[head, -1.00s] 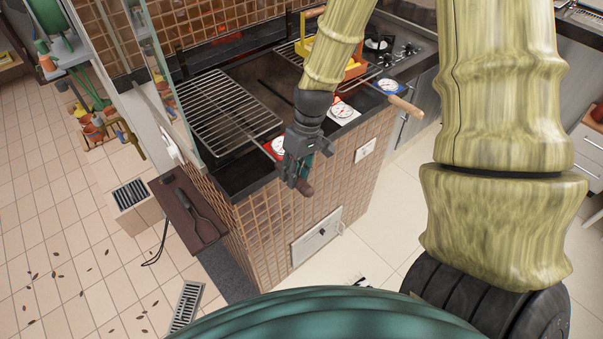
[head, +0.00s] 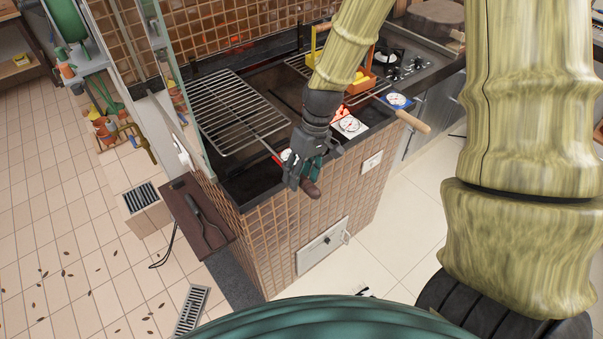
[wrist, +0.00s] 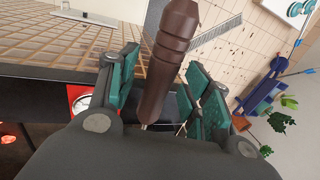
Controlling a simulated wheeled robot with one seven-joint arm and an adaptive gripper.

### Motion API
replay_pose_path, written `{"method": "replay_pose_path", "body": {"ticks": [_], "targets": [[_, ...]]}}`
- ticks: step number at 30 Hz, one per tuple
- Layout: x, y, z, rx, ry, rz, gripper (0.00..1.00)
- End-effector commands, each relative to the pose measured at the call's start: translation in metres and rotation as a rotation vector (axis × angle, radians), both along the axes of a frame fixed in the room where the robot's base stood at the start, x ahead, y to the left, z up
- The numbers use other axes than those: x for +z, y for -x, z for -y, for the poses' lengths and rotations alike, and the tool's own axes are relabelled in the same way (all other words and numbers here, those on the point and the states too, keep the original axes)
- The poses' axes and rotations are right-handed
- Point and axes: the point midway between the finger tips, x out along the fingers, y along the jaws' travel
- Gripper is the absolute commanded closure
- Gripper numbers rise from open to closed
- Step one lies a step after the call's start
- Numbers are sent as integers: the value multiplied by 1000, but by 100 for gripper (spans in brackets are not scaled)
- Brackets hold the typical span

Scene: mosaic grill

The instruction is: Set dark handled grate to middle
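The dark-handled grate (head: 235,110) lies over the left part of the grill, by the red gauge (wrist: 82,98). Its rod runs towards the front edge and ends in a dark brown handle (head: 312,189). My gripper (head: 314,168) is at this handle, in front of the counter edge. In the wrist view the handle (wrist: 172,45) lies between the teal finger pads, with gaps beside it, so the gripper looks open around it. The middle of the grill (head: 283,92) has no grate, behind the white gauge (head: 349,125). My arm hides part of it.
A second grate with a light wooden handle (head: 413,122) lies on the right, by the blue gauge (head: 397,100). A yellow and orange caddy (head: 360,82) stands there. A glass panel (head: 172,75) borders the left side. A side shelf (head: 180,212) holds a utensil.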

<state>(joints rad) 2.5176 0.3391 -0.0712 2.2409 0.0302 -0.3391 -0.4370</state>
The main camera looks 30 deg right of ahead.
Motion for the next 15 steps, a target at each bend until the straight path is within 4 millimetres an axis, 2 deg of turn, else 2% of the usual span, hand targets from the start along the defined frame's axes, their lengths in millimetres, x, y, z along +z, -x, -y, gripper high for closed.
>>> {"method": "replay_pose_path", "body": {"ticks": [8,15], "targets": [[7,0,2,0,0,0,51],[35,-2,9,-1,1,3,51]]}}
